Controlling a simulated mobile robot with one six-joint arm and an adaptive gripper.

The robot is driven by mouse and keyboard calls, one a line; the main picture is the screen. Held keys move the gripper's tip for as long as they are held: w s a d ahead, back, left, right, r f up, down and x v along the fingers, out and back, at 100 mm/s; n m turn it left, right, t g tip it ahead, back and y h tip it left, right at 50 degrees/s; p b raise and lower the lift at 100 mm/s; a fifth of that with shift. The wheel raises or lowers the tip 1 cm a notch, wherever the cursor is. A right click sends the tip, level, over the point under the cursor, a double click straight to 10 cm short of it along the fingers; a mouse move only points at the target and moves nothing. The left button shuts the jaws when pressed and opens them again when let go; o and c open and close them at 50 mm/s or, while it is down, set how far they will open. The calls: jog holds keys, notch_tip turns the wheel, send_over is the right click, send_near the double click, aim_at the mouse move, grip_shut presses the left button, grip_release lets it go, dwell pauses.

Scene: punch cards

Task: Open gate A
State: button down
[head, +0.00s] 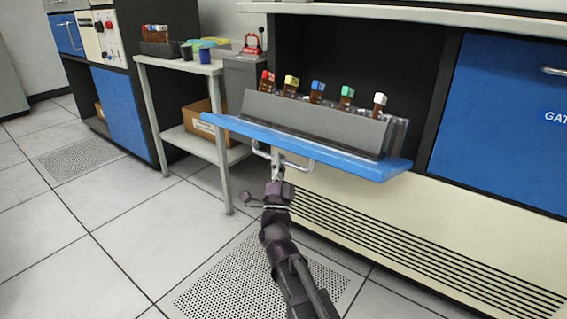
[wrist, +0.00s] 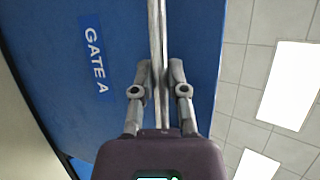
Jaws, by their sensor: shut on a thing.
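Gate A is a blue panel (head: 225,124) that is swung down to roughly level in front of a dark cabinet opening. Its underside, with the "GATE A" label (wrist: 95,60), fills much of the wrist view. My gripper (head: 277,165) is below the panel's front side and shut on its metal bar handle (head: 298,164). In the wrist view my gripper (wrist: 160,72) has one finger on each side of the bar (wrist: 158,30).
A second blue gate (head: 490,110), partly labelled "GAT", is closed at right. A small table (head: 180,65) with cups and a red-handled item stands left. Open floor (head: 85,235) lies at front left.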

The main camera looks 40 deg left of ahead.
jog(key=shift+w+a+f, duration=0.15)
jog(key=shift+w+f, duration=0.05)
jog(key=shift+w, duration=0.05)
jog(key=c, duration=0.6)
grip_release()
jog(key=shift+f, duration=0.1)
jog(key=shift+c, duration=0.2)
jog(key=shift+s, duration=0.1)
